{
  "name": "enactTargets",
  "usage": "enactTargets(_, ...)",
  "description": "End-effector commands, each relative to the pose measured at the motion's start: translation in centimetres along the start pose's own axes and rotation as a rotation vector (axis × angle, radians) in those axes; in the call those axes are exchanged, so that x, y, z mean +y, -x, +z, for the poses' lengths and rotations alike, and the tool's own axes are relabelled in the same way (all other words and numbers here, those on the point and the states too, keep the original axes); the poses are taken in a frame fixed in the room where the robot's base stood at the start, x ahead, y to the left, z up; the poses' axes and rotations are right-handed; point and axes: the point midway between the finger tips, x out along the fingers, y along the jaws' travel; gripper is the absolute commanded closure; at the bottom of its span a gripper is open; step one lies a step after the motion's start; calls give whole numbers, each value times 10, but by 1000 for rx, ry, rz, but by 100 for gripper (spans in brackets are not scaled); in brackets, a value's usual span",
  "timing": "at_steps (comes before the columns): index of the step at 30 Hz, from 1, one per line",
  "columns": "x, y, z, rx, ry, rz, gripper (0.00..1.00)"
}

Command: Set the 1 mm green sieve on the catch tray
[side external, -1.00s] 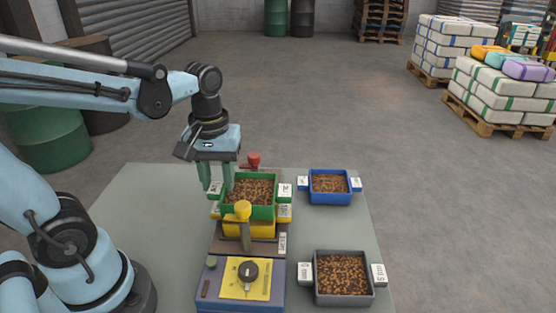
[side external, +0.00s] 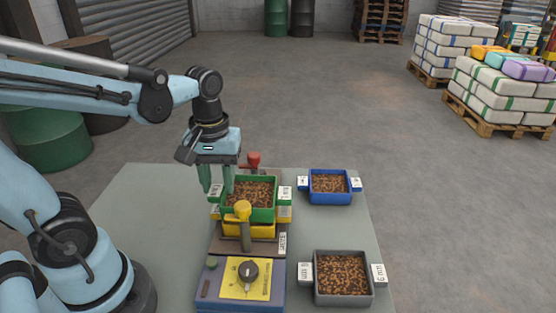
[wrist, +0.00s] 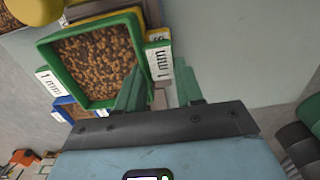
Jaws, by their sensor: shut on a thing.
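The green sieve (side external: 262,214), full of brown granules, is a square box with white side labels; "1 mm" is readable on it in the wrist view (wrist: 148,48). My gripper (side external: 216,188) is shut on its left labelled tab; in the wrist view the fingers (wrist: 160,92) are at the tab. The sieve looks level, directly above a yellow box (side external: 246,231) with side labels. I cannot tell whether they touch. The yellow box stands over a brown base (side external: 262,247) with a label at its right. I cannot identify the catch tray for certain.
A yellow-knobbed lever (side external: 244,210) stands close in front of the stack, and a red knob (side external: 254,160) behind. A blue sieve (side external: 331,201) and a grey sieve (side external: 343,299) stand right. A control box (side external: 212,291) is in front. The table's left part is clear.

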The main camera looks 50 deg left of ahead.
Motion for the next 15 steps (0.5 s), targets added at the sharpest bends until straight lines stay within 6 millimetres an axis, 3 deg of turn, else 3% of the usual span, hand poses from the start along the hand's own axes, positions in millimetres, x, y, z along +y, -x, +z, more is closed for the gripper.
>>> enactTargets(15, 0, -3, 0, 0, 0, 0, 100)
